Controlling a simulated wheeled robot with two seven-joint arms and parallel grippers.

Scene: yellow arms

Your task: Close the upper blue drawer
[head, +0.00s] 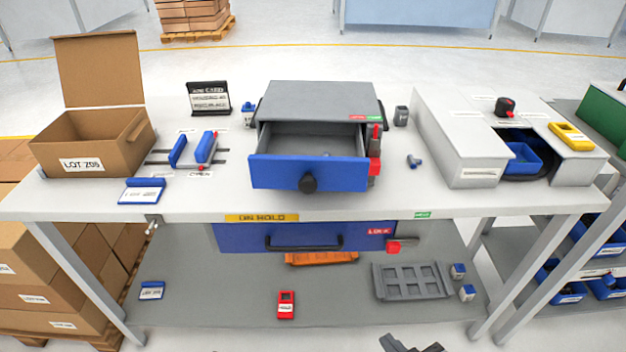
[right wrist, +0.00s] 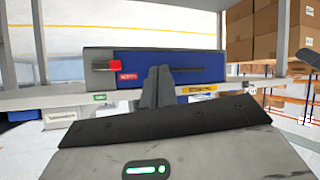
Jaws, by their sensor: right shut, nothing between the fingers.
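The upper blue drawer (head: 275,172) is pulled open from the grey cabinet (head: 318,95) on the workbench. Its front has a dark round knob (head: 308,183), and its grey inside shows. The lower blue drawer (head: 245,238) hangs beneath the tabletop with a dark bar handle; it also shows in the right wrist view (right wrist: 140,66), which looks inverted. My right gripper (head: 410,343) is only partly in view at the bottom edge of the head view, well below and in front of the upper drawer. Its fingers (right wrist: 158,85) are together and empty. My left gripper is not in view.
A red-topped object (head: 375,165) stands close to the open drawer's right side. A small blue-grey part (head: 413,161) lies farther right. An open carton (head: 95,140) stands at left, and a grey housing (head: 460,140) at right. The tabletop (head: 220,205) has bare room along its front.

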